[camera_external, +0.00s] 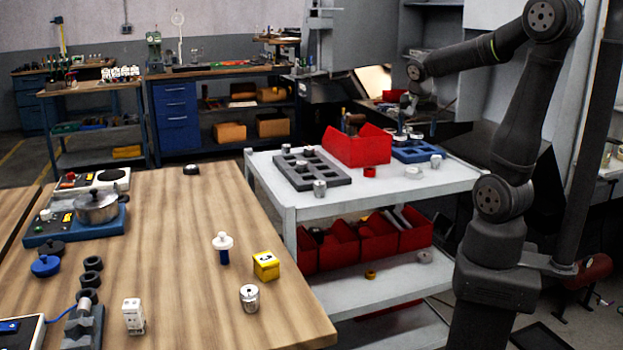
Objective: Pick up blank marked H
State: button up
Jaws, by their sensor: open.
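No letter H can be read on any blank at this size. Small silvery cylinders that look like blanks stand in several places: one (319,188) at the front edge of the grey pocketed tray (335,181), one (436,160) by the blue tray (407,156), and one (249,297) on the wooden table. More small metal pieces sit in or on the two trays. My gripper (408,122) points down above the blue tray on the cart, at the back right. It is open, though its fingers are small and dark here. Whether it touches a piece beneath it cannot be told.
A red bin (357,151) stands between the trays on the white cart (345,203). A red ring (369,171) and a pale round piece (413,173) lie in front. The wooden table (180,240) holds a pot, a yellow box (266,265) and several fittings.

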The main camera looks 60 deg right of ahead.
send_over(414, 170)
jog(key=a, duration=0.3)
notch_tip(414, 170, down, 11)
jog(key=shift+s+f, duration=0.1)
jog(key=shift+x, duration=2.55)
jog(key=shift+s+d, duration=0.1)
jog(key=shift+s, duration=0.1)
jog(key=c, duration=1.1)
jog(key=shift+c, duration=0.2)
